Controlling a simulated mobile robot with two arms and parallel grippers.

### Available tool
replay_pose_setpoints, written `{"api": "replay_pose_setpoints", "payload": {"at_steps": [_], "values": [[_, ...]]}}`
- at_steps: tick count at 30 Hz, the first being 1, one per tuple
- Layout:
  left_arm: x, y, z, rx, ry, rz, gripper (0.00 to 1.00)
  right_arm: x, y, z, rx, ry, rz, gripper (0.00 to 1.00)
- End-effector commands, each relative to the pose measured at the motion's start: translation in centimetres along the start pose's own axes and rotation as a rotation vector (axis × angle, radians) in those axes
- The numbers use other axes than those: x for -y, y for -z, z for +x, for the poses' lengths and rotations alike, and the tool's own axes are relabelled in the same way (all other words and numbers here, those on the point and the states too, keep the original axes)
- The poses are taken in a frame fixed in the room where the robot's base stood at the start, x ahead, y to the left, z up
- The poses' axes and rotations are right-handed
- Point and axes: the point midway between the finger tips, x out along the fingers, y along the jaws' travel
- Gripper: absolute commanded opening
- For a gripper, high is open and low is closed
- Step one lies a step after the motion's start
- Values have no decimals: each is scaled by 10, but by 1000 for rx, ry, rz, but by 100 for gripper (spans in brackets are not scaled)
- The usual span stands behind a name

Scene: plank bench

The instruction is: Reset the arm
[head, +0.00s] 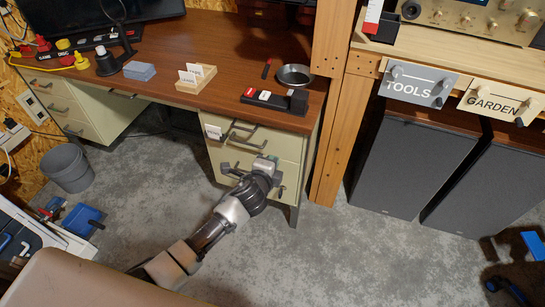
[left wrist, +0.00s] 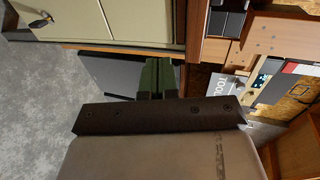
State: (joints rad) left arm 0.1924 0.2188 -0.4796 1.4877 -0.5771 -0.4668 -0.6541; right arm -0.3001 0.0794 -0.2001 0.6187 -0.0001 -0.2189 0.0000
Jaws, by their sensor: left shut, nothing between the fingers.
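My left arm reaches up from the bottom of the head view. Its left gripper (head: 268,159) is in front of the beige drawer unit (head: 289,148) under the desk, near the drawer handles. I cannot tell whether it touches the drawer front. In the left wrist view the two dark green fingers (left wrist: 159,77) are close together with nothing held between them. The drawer unit also shows at the top of that view (left wrist: 120,18). My right gripper is not in view.
A wooden desk (head: 225,50) carries a card tray (head: 196,79), a metal dish (head: 294,75) and a monitor. A grey bin (head: 69,168) stands at the left. Dark speaker-like cabinets (head: 418,165) stand right of a wooden post (head: 335,125). Concrete floor (head: 330,250) is clear in the middle.

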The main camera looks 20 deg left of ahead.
Motion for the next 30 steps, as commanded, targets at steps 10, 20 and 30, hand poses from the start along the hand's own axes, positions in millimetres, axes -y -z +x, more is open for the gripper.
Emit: {"api": "replay_pose_setpoints", "payload": {"at_steps": [10,20,30], "values": [[-20,-4,-6,7,-49,-41,0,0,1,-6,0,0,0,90],[-221,-38,-83,172,-491,-527,0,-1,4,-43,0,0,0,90],[-393,-51,-272,563,-845,-1033,0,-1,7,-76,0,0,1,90]]}}
